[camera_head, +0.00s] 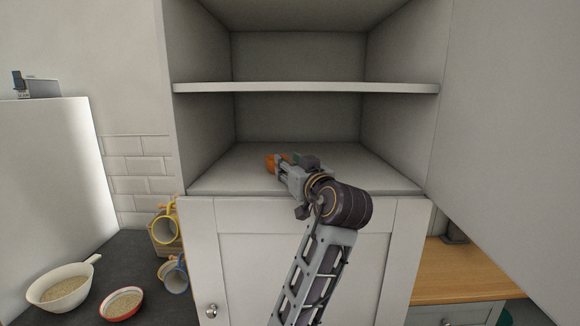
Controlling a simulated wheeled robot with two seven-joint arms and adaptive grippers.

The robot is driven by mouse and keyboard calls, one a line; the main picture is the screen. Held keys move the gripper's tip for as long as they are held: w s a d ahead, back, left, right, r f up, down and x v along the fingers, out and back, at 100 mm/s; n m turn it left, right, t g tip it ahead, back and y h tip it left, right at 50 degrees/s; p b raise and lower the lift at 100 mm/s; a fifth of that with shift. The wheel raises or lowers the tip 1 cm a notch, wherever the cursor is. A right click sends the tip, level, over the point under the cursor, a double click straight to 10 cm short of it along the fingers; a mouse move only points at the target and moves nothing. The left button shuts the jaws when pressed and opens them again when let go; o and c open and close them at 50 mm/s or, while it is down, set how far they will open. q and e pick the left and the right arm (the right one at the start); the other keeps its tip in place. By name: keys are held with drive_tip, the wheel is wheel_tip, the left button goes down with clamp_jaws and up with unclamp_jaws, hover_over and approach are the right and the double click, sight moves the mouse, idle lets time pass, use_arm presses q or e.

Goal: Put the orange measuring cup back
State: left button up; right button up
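The orange measuring cup (271,163) shows as a small orange patch low in the open cabinet (218,184), above its floor panel and left of centre. My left gripper (283,165), on an arm coming up from the bottom middle, reaches into the cabinet. Its fingertips are at the cup. The gripper hides part of the cup, and the fingers are too small and overlapped to show whether they are shut on it. I cannot tell whether the cup rests on the floor panel. My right gripper is out of view.
An empty shelf (300,88) spans the cabinet above the gripper. The open door (510,130) stands at the right.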

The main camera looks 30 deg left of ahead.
use_arm(q)
drive_tip(key=shift+r, duration=0.2)
idle(0.3)
drive_tip(key=b+v, duration=0.3)
drive_tip(key=v, duration=0.9)
idle(0.5)
